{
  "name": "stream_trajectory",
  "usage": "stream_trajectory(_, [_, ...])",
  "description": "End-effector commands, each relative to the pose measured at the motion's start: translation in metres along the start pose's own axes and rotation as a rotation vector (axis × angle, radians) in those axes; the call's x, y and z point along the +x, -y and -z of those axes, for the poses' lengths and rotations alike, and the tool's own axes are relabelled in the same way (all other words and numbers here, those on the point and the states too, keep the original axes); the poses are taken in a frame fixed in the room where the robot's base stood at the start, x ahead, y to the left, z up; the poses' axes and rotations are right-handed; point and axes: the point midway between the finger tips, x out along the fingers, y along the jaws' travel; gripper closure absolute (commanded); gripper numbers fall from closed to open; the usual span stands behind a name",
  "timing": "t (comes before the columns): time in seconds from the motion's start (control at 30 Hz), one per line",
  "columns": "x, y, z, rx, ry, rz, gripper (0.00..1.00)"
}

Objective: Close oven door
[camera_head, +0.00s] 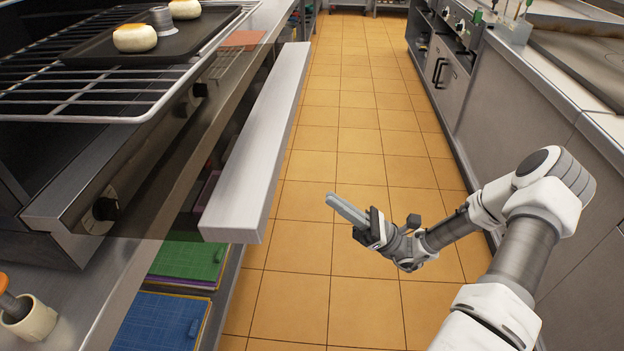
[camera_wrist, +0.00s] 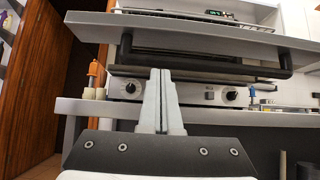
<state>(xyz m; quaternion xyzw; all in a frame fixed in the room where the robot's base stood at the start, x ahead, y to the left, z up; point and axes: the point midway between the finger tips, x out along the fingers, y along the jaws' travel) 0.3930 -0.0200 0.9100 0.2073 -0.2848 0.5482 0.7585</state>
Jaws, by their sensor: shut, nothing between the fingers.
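The oven door (camera_head: 262,140) is open and sticks out from the oven front over the aisle, showing a long grey edge and a see-through dark panel. In the wrist view the door's grey slab (camera_wrist: 200,36) spans the top, with a dark bar handle (camera_wrist: 200,60) under it. The oven front (camera_wrist: 190,92) with its knobs lies behind. My gripper (camera_head: 331,199) is shut and empty in the aisle, right of the door's edge and apart from it. In the wrist view its closed fingertips (camera_wrist: 160,72) point toward the oven, below the door.
A wire rack (camera_head: 90,95) with a dark tray (camera_head: 170,45) and buns stands out of the oven. A counter edge (camera_head: 75,300) runs below the oven, with coloured boards (camera_head: 190,260) underneath. Grey cabinets (camera_head: 520,110) line the right side. The tiled aisle floor (camera_head: 350,110) is clear.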

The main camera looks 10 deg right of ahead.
Motion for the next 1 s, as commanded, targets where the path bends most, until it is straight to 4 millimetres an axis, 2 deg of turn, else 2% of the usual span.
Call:
stream_trajectory(0.17, [0.025,-0.002,0.000,0.003,-0.002,-0.006,1.00])
stream_trajectory(0.5, [0.099,-0.002,0.001,0.002,-0.003,-0.009,1.00])
stream_trajectory(0.73, [0.118,-0.001,-0.020,-0.001,-0.005,-0.005,1.00])
stream_trajectory(1.0, [0.126,-0.001,-0.028,0.001,-0.004,-0.004,1.00])
